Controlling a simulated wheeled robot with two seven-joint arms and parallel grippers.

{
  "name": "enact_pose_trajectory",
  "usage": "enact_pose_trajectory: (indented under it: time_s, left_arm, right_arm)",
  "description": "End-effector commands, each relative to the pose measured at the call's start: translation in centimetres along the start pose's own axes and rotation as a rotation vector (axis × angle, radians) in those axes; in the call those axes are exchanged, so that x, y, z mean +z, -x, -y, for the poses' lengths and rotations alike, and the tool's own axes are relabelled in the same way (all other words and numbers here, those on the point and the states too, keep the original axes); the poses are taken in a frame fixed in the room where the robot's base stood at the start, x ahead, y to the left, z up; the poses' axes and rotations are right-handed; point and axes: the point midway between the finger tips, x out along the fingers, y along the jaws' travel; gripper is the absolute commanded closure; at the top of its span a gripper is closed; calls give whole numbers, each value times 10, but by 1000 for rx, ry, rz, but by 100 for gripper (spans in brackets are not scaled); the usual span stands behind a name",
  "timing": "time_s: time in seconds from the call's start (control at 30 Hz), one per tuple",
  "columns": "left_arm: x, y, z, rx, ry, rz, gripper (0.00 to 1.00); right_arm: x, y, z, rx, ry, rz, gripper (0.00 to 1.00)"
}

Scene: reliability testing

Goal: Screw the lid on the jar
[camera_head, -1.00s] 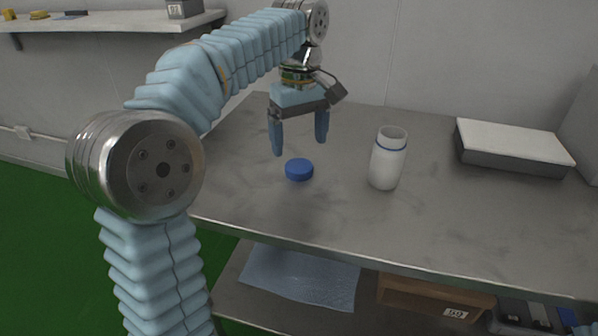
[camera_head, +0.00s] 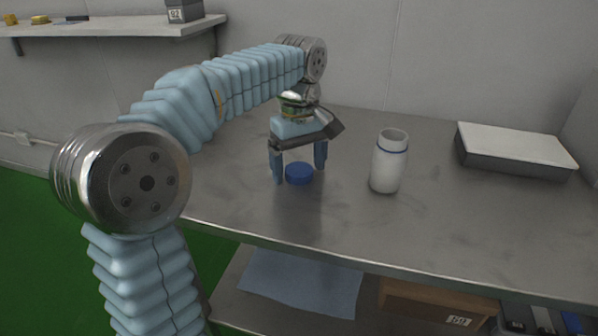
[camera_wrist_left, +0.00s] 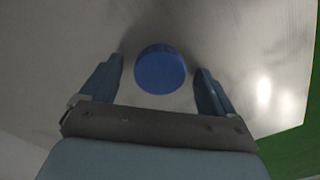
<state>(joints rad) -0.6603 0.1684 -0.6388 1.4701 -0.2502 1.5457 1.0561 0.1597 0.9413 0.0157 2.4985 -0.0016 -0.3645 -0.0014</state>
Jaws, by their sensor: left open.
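The blue lid (camera_head: 299,173) lies flat on the grey metal table. The white jar (camera_head: 388,164) stands upright and open to the right of the lid, with a blue ring near its top. My left gripper (camera_head: 299,174) points down over the lid, with its fingers open on either side of it. The left wrist view shows the lid (camera_wrist_left: 160,69) between the spread fingers of my left gripper (camera_wrist_left: 161,85), with a gap on both sides. My right gripper is not in view.
The metal table (camera_head: 450,226) is clear around the jar. A box with a white top (camera_head: 515,147) lies at the right. A wall shelf (camera_head: 110,27) with small items is at the upper left. Below the table, a lower shelf holds a blue sheet (camera_head: 300,280) and a brown box (camera_head: 436,299).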

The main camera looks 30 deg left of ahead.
Motion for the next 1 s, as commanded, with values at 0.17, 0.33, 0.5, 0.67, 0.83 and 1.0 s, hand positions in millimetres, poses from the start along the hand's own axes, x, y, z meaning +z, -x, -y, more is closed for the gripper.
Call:
enact_pose_trajectory:
  time_s: [0.17, 0.33, 0.5, 0.67, 0.83, 1.0]
  left_arm:
    - [0, 0, 0, 0, 0, 0, 15]
    - [0, 0, 0, 0, 0, 0, 41]
    - [0, 0, 0, 0, 0, 0, 67]
    - [0, 0, 0, 0, 0, 0, 69]
    - [0, 4, 0, 0, 0, 0, 69]
    - [-1, 20, 0, 1, 1, -1, 69]
  right_arm:
    - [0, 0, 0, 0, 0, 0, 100]
    - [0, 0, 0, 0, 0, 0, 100]
    - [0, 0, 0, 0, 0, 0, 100]
    - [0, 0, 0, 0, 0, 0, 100]
    - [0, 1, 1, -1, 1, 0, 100]
    - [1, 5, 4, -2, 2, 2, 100]
